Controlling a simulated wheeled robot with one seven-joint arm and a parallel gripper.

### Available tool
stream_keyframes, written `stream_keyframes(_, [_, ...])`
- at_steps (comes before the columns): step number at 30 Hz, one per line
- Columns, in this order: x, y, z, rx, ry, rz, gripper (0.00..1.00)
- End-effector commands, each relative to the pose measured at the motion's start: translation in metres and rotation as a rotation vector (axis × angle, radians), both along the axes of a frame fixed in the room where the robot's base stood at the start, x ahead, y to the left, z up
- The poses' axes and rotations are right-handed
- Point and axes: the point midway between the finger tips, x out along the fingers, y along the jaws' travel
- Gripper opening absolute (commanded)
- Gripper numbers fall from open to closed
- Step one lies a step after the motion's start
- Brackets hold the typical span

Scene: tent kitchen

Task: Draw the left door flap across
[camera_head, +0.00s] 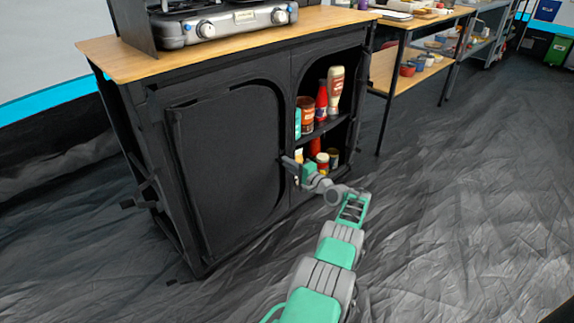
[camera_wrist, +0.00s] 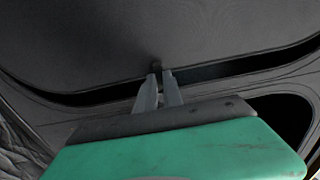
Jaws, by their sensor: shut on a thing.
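The left door flap (camera_head: 228,165) is a dark fabric panel on the front of the black cabinet. It lies across the left opening, and a dark gap shows along its right edge. My gripper (camera_head: 291,162) is at that right edge, about halfway up. In the wrist view the flap (camera_wrist: 150,40) fills the upper part, and my gripper (camera_wrist: 160,72) has its two fingers close together on a small dark tab (camera_wrist: 155,66) at the flap's edge. The tab is mostly hidden between the fingertips.
The cabinet's right compartment is open, with bottles and jars on its shelves, such as a red bottle (camera_head: 321,100). A stove (camera_head: 215,22) stands on the wooden top (camera_head: 130,62). A shelved table (camera_head: 405,75) stands behind to the right. The floor (camera_head: 450,210) at right is clear.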

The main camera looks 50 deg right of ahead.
Motion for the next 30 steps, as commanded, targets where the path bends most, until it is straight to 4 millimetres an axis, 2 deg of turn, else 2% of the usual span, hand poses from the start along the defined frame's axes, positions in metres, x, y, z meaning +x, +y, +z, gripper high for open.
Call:
stream_keyframes(5, [0.002,0.002,0.000,0.000,0.001,0.004,0.00])
stream_keyframes(6, [0.002,0.002,0.000,0.000,0.000,0.004,0.14])
stream_keyframes(13, [-0.001,-0.001,0.000,0.000,0.000,-0.002,0.33])
stream_keyframes(22, [-0.006,-0.002,0.002,0.000,0.001,-0.004,0.33])
stream_keyframes(26, [-0.027,0.000,0.006,0.003,0.001,-0.007,0.33])
stream_keyframes(30, [-0.057,0.004,0.005,0.003,0.001,-0.008,0.33])
